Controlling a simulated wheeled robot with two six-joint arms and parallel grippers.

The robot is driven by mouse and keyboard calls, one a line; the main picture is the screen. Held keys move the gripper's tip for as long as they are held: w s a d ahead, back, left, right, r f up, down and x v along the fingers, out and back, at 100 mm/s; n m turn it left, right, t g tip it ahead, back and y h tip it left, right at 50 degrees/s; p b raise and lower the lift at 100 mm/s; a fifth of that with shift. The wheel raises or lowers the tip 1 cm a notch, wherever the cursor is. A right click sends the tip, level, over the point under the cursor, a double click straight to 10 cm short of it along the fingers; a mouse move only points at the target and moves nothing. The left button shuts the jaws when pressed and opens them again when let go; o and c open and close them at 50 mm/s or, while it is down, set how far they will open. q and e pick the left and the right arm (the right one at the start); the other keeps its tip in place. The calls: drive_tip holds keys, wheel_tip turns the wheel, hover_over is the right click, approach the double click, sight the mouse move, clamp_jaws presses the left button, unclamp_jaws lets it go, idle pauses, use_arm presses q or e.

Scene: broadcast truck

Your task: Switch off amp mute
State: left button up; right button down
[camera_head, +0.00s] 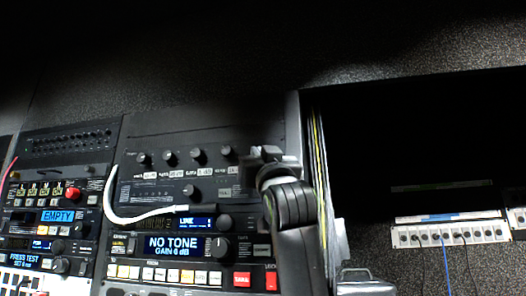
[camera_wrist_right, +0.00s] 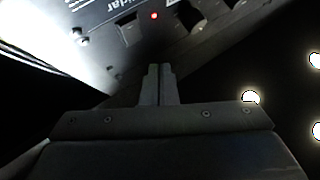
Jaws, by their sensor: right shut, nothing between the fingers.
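My right gripper (camera_head: 268,155) is in front of the right part of the rack's upper knob panel (camera_head: 150,180). In the right wrist view my right gripper (camera_wrist_right: 159,72) is shut and empty. Beyond its tips is a dark panel (camera_wrist_right: 90,12) with upside-down lettering, a small red light (camera_wrist_right: 155,15) and dark knobs or switches (camera_wrist_right: 188,14). The tips look apart from these controls, though the depth is hard to judge. No label that reads amp mute is legible, so I cannot tell which control it is. My left gripper is not in view.
Below the knob panel a unit display (camera_head: 174,246) reads NO TONE, above a row of pale buttons and a red button (camera_head: 242,279). A white cable (camera_head: 112,210) loops across the rack. A patch strip (camera_head: 450,234) is at the right; the space above it is dark.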

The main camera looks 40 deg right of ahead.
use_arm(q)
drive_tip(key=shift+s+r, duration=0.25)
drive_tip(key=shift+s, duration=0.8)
use_arm(e)
drive_tip(key=shift+w+d+r, duration=0.1)
drive_tip(key=shift+w+d, duration=0.8)
use_arm(q)
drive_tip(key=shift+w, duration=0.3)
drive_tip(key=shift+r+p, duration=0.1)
drive_tip(key=shift+p, duration=0.2)
use_arm(e)
drive_tip(key=shift+w+d, duration=0.2)
drive_tip(key=shift+d, duration=0.1)
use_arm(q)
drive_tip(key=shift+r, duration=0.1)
use_arm(e)
drive_tip(key=shift+w+d+r, duration=0.1)
drive_tip(key=shift+w+d, duration=0.1)
idle(0.6)
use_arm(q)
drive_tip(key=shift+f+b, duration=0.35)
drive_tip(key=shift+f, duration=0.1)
use_arm(e)
drive_tip(key=shift+s+a, duration=0.5)
drive_tip(key=shift+a, duration=0.15)
